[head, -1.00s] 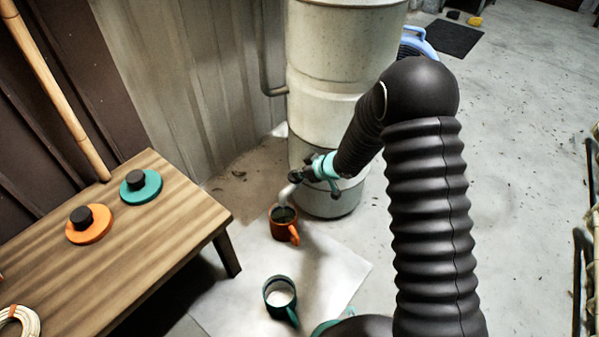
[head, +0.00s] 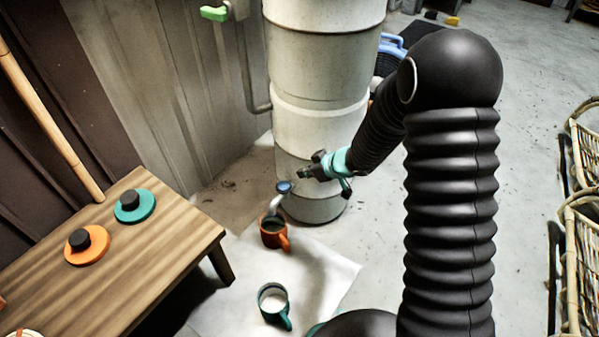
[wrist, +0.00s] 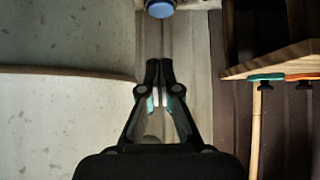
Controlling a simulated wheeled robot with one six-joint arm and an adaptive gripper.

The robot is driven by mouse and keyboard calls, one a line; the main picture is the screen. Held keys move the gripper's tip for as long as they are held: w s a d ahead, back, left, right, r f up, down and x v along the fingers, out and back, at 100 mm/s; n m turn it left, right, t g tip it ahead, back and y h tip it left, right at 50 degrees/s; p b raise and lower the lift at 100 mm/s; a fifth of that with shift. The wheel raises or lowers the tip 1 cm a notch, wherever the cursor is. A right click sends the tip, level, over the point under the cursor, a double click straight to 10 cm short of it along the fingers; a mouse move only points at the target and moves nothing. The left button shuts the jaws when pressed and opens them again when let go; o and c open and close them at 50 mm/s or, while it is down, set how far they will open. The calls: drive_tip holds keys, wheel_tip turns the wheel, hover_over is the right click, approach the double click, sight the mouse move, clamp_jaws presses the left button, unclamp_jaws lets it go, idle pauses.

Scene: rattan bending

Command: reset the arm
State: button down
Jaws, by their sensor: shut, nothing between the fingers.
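My gripper (head: 306,173) is shut and empty, in front of the lower part of the pale cylindrical tank (head: 318,105). In the wrist view its fingertips (wrist: 160,66) are together. A blue-topped tap (head: 284,187) stands just left of and below the fingertips, apart from them. The blue knob also shows at the top of the wrist view (wrist: 160,9). My black ribbed arm fills the right middle of the head view, bent at a high elbow.
Under the tap stands an orange mug (head: 274,232); a teal mug (head: 272,302) with pale contents is nearer, on a white sheet (head: 325,280). A wooden table (head: 130,265) with orange and teal lids is left. Rattan frames (head: 577,240) stand right. Floor between is clear.

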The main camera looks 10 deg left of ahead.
idle(0.6)
drive_tip(key=w+d+f+m+t+h, duration=0.1)
drive_tip(key=d+f+m+h, duration=0.15)
drive_tip(key=d+h, duration=0.55)
drive_tip(key=s+d+r+m+h, duration=0.1)
drive_tip(key=s+d+r+m, duration=0.1)
drive_tip(key=s+d+r, duration=0.3)
drive_tip(key=d+r+m+h, duration=0.1)
drive_tip(key=d+r, duration=0.2)
drive_tip(key=d, duration=0.5)
drive_tip(key=s+d+r+m, duration=0.3)
drive_tip(key=s+r+m, duration=0.1)
drive_tip(key=s+r, duration=0.7)
drive_tip(key=s+d+r+m+t+y, duration=0.1)
drive_tip(key=s+d+r+m, duration=0.3)
drive_tip(key=s+r, duration=0.7)
drive_tip(key=shift+s+d+y, duration=0.25)
drive_tip(key=shift+s+y, duration=0.05)
drive_tip(key=shift+s, duration=0.35)
